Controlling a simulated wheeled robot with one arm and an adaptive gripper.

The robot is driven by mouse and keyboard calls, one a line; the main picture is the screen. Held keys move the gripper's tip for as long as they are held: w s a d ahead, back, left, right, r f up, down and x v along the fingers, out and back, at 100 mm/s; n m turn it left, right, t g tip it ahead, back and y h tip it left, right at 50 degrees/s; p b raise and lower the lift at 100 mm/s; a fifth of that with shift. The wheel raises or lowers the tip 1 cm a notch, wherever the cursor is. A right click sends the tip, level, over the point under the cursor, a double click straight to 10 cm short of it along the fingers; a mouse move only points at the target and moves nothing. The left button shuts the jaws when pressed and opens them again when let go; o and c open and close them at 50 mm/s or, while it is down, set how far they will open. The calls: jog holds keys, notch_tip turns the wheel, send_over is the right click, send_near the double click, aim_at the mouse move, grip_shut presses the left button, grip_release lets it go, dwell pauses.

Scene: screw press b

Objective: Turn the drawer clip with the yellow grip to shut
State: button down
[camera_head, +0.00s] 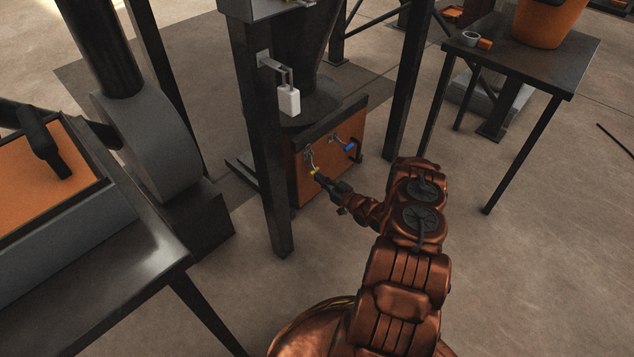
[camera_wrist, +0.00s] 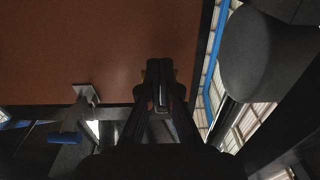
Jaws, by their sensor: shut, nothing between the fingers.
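In the wrist view my gripper (camera_wrist: 161,80) is shut and empty in front of the orange drawer front (camera_wrist: 100,45).
A dark post (camera_head: 264,150) stands just left of the drawer. A dark table (camera_head: 520,60) is at the right.

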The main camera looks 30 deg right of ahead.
dwell(0.3)
jog(key=s+d+f, duration=0.1)
jog(key=s+f, duration=0.7)
jog(key=shift+d+f, duration=0.15)
jog(key=shift+d, duration=0.25)
dwell(1.0)
